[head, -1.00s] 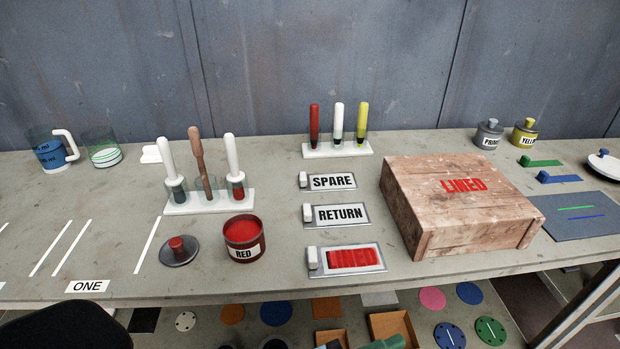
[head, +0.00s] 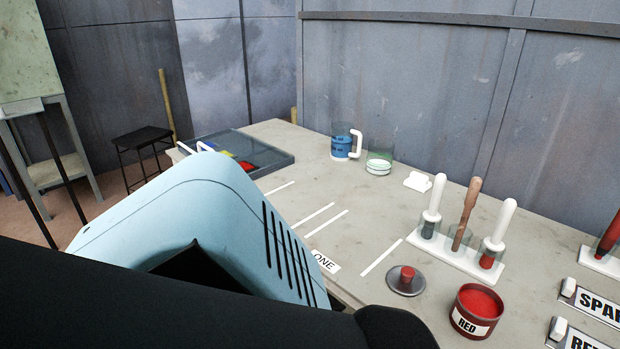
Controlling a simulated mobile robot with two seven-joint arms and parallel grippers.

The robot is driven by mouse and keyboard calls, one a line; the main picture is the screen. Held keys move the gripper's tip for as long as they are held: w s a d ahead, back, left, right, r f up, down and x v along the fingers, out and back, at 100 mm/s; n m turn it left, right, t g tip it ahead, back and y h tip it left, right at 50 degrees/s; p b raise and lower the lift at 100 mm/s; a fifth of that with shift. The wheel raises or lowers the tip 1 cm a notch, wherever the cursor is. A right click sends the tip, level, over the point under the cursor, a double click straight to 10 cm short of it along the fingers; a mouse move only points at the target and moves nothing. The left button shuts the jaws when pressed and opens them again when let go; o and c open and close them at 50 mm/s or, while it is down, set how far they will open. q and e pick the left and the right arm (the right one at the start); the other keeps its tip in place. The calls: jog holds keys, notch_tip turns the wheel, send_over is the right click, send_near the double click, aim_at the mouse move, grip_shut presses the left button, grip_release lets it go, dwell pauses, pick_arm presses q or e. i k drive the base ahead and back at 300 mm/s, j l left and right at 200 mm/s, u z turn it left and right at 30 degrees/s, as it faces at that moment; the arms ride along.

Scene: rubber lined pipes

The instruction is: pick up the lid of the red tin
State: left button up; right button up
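The lid (head: 406,281) of the red tin lies flat on the table. It is a grey disc with a red knob on top. The open red tin (head: 477,312), labelled RED and holding red contents, stands just right of the lid and apart from it. A large light blue and black part of my own body fills the lower left of the head view and covers the table's near left part. I see no fingertips of either gripper in this view.
A white rack (head: 455,257) with handled tools in glasses stands behind the tin. A blue-filled jug (head: 345,143) and a glass (head: 379,162) stand at the back. A grey tray (head: 270,166) lies at the far left end. White strips and bare table lie between.

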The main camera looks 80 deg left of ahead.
aim_at(404, 280)
jog(key=k+u, duration=0.1)
jog(key=u, duration=1.05)
